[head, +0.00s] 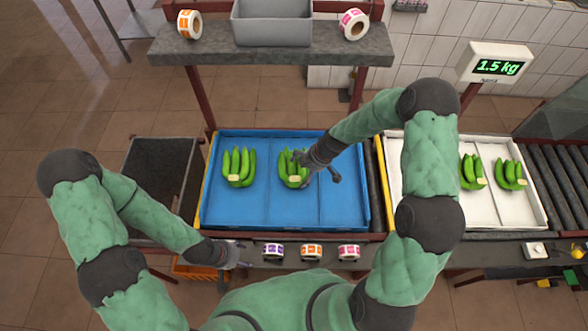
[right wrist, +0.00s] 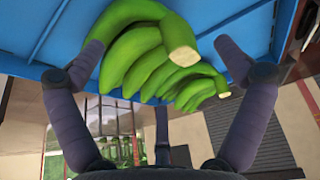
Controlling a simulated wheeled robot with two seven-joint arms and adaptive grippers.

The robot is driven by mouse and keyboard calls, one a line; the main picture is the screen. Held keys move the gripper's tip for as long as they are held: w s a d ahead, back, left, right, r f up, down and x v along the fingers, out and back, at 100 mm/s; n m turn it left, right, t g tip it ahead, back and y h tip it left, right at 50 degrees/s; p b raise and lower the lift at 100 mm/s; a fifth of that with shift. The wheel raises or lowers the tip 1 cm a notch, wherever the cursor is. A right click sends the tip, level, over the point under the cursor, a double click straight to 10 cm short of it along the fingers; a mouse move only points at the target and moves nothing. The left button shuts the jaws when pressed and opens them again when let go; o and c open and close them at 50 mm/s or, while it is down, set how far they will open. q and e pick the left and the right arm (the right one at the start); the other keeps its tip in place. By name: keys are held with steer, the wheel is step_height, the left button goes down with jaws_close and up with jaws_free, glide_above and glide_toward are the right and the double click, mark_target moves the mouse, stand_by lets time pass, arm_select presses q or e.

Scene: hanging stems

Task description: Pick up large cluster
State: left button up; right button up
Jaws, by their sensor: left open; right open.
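Two green banana clusters lie in the blue tray (head: 342,205): a left cluster (head: 247,165) and a middle cluster (head: 287,172). I cannot tell for sure which is larger. My right gripper (head: 317,168) is open over the right side of the middle cluster and hides part of it. In the right wrist view, the green bananas (right wrist: 142,45) lie between the spread fingers of the right gripper (right wrist: 160,55), with cut stem ends facing the camera. Contact is not clear. My left gripper (head: 238,257) is open and empty near the tray's front left edge.
A white tray (head: 509,218) on the right holds more green clusters (head: 510,174). Label rolls (head: 312,251) stand along the front ledge. A shelf (head: 272,52) with a grey bin (head: 272,24) spans the back. A scale display (head: 497,67) reads 1.5 kg. A dark crate (head: 157,190) stands left.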

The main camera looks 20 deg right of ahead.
mark_target(294, 166)
steer(key=shift+p+x, duration=0.4)
steer(key=shift+x, duration=2.15)
steer(key=shift+s, duration=0.15)
steer(key=c, duration=1.3)
steer(key=shift+s, duration=0.2)
steer(key=c, duration=0.7)
